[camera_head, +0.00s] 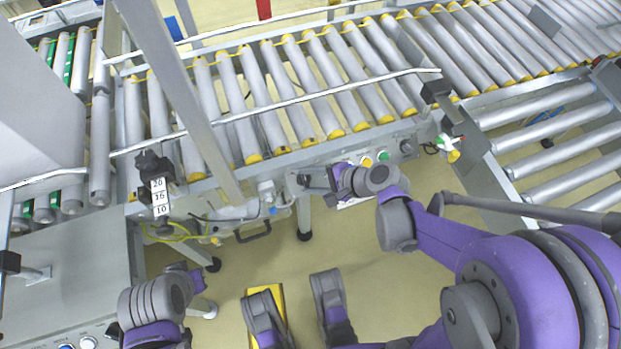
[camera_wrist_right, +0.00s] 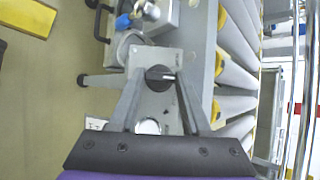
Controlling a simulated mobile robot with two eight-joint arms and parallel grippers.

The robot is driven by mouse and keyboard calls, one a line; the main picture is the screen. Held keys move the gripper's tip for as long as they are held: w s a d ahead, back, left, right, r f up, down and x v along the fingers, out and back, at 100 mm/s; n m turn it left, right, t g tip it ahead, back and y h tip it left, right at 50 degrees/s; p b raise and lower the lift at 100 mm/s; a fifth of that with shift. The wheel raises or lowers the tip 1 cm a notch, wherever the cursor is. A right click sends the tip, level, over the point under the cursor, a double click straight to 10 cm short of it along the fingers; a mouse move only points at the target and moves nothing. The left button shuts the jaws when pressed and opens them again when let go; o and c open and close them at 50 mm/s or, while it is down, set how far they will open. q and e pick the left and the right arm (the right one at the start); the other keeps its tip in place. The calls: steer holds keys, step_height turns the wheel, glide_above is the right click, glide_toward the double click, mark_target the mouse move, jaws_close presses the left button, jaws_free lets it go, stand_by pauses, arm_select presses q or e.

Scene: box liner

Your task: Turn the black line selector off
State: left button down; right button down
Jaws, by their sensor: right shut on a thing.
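The black line selector (camera_wrist_right: 158,77) is a round black knob on a grey control plate in the right wrist view. A pale line shows across it between the fingertips. My right gripper (camera_wrist_right: 161,80) is shut on the knob, one finger on each side. In the head view my right gripper (camera_head: 312,181) reaches the front of the conveyor frame; the knob is hidden there by the gripper. The wrist of my left arm (camera_head: 188,281) is low at the left in the head view, away from the panel; its fingers cannot be made out clearly.
The roller conveyor (camera_head: 262,92) runs behind the panel. A yellow button (camera_head: 367,161), a green button (camera_head: 383,155) and a black knob (camera_head: 407,147) sit right of my gripper. A 20/15/10 label (camera_head: 159,197) hangs at the left.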

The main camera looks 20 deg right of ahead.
steer(key=shift+c, duration=1.8)
jaws_free()
arm_select(q)
steer(key=shift+r, duration=0.1)
arm_select(e)
steer(key=shift+r, duration=0.1)
